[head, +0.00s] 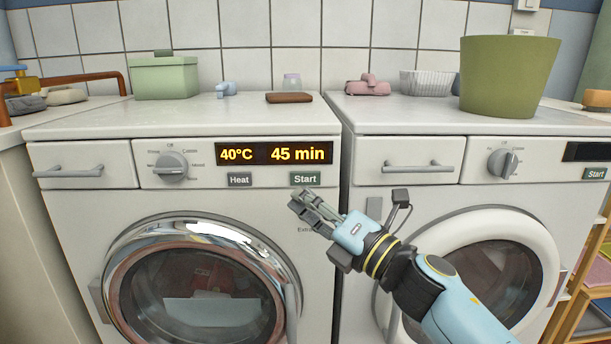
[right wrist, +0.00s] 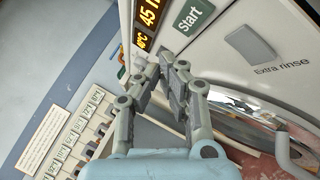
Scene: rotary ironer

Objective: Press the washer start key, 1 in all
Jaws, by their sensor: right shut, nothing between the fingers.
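The left machine has a lit display (head: 274,153) reading 40°C and 45 min. Its green Start key (head: 305,179) is below the display's right part; it also shows in the right wrist view (right wrist: 190,17). My right gripper (head: 299,203) is shut and empty, its fingertips just below the Start key in the head view. In the right wrist view the fingertips (right wrist: 165,65) are below and left of the key, with a visible gap in the picture. Contact with the panel cannot be told. My left gripper is out of view.
A grey Heat key (head: 240,180) is left of Start, and a grey Extra rinse key (right wrist: 250,45) is below it. A programme dial (head: 171,166) is further left. The right machine has its own Start key (head: 595,173). Round doors bulge below the panels.

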